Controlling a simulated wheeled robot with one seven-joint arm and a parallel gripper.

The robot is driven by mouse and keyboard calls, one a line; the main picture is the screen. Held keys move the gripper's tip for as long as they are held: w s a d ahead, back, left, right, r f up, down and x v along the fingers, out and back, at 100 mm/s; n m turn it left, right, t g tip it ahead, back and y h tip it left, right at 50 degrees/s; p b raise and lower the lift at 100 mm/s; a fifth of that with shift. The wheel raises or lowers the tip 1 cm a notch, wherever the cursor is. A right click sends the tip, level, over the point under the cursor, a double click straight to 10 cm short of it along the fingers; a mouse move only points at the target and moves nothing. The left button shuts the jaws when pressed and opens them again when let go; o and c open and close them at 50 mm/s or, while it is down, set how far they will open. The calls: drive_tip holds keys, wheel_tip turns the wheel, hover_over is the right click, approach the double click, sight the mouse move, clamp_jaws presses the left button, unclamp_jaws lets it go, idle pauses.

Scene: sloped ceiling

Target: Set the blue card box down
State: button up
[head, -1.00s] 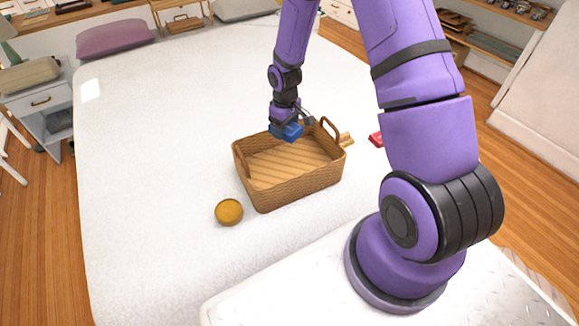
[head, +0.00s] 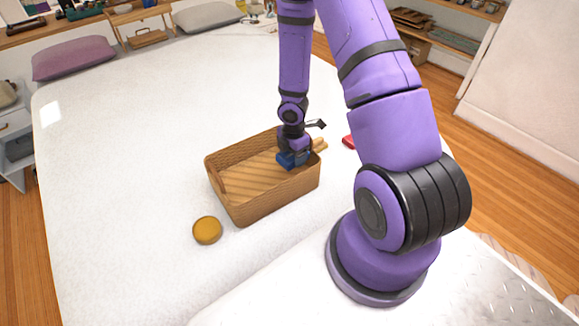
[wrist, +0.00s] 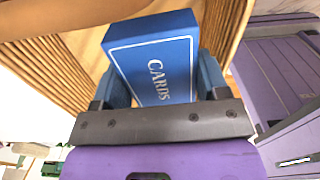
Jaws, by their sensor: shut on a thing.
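The blue card box (wrist: 155,60), with "CARDS" in white letters, is between the fingers of my gripper (wrist: 165,92) in the wrist view. My gripper is shut on it. In the head view the blue card box (head: 290,161) is at the right part of the wicker basket (head: 250,208), within its rim outline, with my gripper (head: 294,155) above it. I cannot tell whether the box touches the basket floor. The rest of the basket floor looks empty.
A round mustard-yellow tin (head: 207,230) lies on the white bed in front of the basket. A red item (head: 348,142) and a wooden piece (head: 320,145) lie to the right of the basket. The bed's left side is clear.

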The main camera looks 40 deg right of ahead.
drive_tip(key=shift+f, duration=2.7)
drive_tip(key=shift+f, duration=0.6)
drive_tip(key=o, duration=1)
